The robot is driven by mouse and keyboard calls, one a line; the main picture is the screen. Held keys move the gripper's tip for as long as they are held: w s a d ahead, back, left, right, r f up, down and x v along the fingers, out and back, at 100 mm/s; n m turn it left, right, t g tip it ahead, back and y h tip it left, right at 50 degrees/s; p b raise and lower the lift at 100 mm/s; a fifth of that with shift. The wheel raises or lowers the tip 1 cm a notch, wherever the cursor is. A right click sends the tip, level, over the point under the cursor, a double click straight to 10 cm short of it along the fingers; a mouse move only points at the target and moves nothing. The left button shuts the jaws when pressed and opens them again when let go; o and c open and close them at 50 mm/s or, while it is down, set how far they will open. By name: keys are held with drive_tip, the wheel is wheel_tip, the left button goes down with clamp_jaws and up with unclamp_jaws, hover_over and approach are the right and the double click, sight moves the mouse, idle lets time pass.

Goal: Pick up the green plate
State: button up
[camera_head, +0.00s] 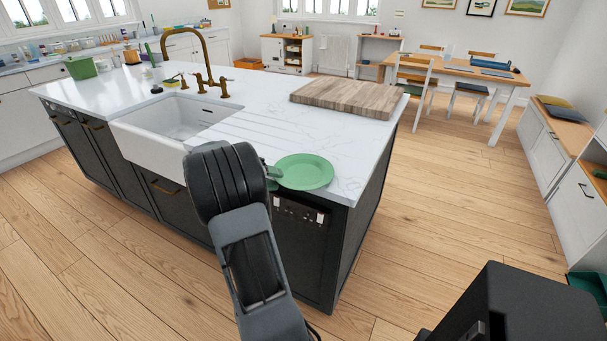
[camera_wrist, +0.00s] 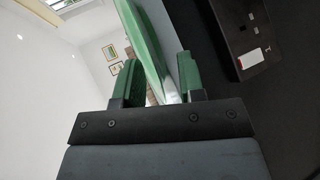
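The green plate (camera_head: 304,171) lies flat at the front corner of the white island top, its near-left rim close to the counter's edge. My gripper (camera_head: 273,173) is beside this rim, just off the counter's front edge. In the wrist view the two green fingers of my gripper (camera_wrist: 156,78) stand apart, with the plate (camera_wrist: 142,35) seen edge-on between them. Gaps show beside the plate, so the fingers do not look closed on it. How far the rim reaches between the fingers is hard to tell.
The island top (camera_head: 255,133) carries a wooden board (camera_head: 347,97) behind the plate and a white sink (camera_head: 170,125) to the left. A socket panel (camera_head: 300,212) is on the island's front below the plate.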

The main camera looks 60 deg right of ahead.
clamp_jaws()
idle(0.5)
